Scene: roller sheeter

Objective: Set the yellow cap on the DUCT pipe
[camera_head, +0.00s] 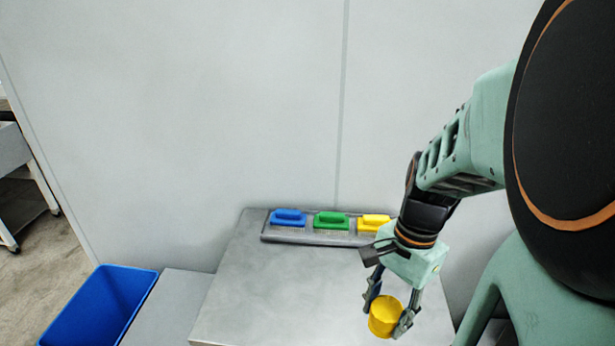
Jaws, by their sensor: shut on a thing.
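The yellow cap (384,317) is a short yellow cylinder in the lower right of the head view. My gripper (388,313) is shut on it, one finger on each side. It holds the cap over the right part of the grey metal table (270,290); I cannot tell how high above the surface. No pipe marked DUCT can be made out in this view.
A grey rack (305,238) at the table's back edge holds a blue block (288,217), a green block (331,220) and a yellow block (373,222). A blue bin (98,306) stands at the left. A pale wall (200,120) rises behind. The table's middle is clear.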

